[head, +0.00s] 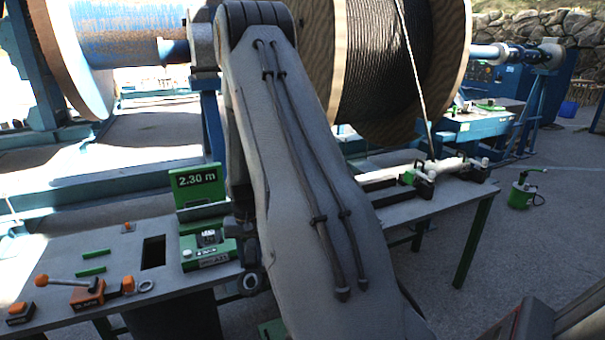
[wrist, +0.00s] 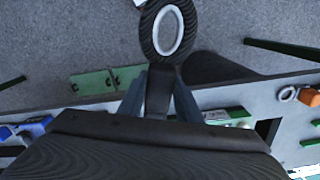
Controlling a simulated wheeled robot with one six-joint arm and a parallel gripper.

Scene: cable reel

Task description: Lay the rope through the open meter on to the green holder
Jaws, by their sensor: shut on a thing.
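In the wrist view my gripper (wrist: 158,100) is shut on the dark rope (wrist: 160,88). The rope's end beyond the fingers is a thick black loop around a pale grey ring (wrist: 168,32). In the head view my arm hides the gripper and the held rope end. The green meter (head: 207,258) sits on the bench left of my arm, its display (head: 197,182) reading 2.30 m; I cannot tell its lid state for certain. A green plate (wrist: 95,86), likely the holder, sticks out from the bench edge in the wrist view, left of the fingers, apart from the rope.
The bench (head: 150,215) carries an orange-handled lever tool (head: 88,292) and has a square opening (head: 153,252). The large cable reel (head: 400,70) stands behind, its rope running down to a roller guide (head: 425,178). A green canister (head: 522,192) stands on the floor at right.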

